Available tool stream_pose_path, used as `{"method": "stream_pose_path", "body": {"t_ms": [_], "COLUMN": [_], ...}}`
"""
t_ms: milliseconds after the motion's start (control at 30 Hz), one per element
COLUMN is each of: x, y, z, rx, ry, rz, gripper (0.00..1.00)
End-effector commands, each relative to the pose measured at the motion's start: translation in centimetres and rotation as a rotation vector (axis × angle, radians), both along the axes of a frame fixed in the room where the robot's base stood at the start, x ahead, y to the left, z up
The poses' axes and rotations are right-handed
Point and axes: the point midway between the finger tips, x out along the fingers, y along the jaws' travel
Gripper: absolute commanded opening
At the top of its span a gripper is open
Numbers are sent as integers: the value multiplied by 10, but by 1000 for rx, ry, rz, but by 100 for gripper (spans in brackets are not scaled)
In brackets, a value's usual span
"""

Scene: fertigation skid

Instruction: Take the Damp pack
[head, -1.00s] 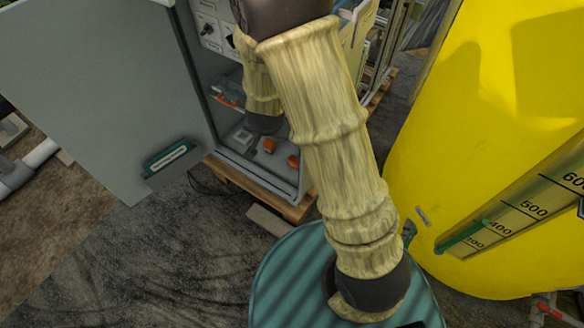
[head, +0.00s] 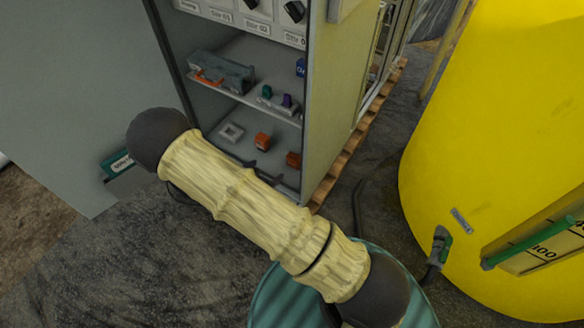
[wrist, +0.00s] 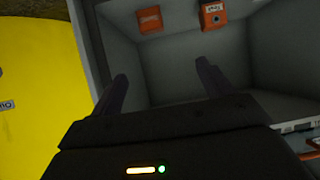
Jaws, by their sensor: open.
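Two orange packs stand on the cabinet floor: a left one (head: 262,141) and a right one (head: 294,159) in the head view. They also show at the top of the wrist view, one with a white label and dark round spot (wrist: 213,15), the other with a marking (wrist: 150,19). I cannot read which is the Damp pack. My gripper (wrist: 160,72) is open and empty, its two dark fingers pointing into the cabinet toward the packs, apart from them.
The grey cabinet (head: 335,110) has side walls close around the opening. A shelf (head: 232,92) above holds a grey device (head: 222,72) and small coloured parts. A white square frame (head: 231,132) lies left of the packs. A yellow tank (head: 480,150) stands at right.

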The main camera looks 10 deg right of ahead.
Motion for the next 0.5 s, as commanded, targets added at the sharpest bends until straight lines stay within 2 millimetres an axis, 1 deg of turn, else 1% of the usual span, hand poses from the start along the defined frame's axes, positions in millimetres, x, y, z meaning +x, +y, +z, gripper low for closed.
{"method": "stream_pose_path", "body": {"t_ms": [33,133,233,500], "x": [-4,-8,-11,-12], "y": [0,-1,-1,2], "z": [-26,-40,-44,-42], "rx": [-29,-70,-91,-94], "ry": [-18,-55,-73,-77], "rz": [-5,-20,-26,-23], "gripper": [80,80,80,80]}}
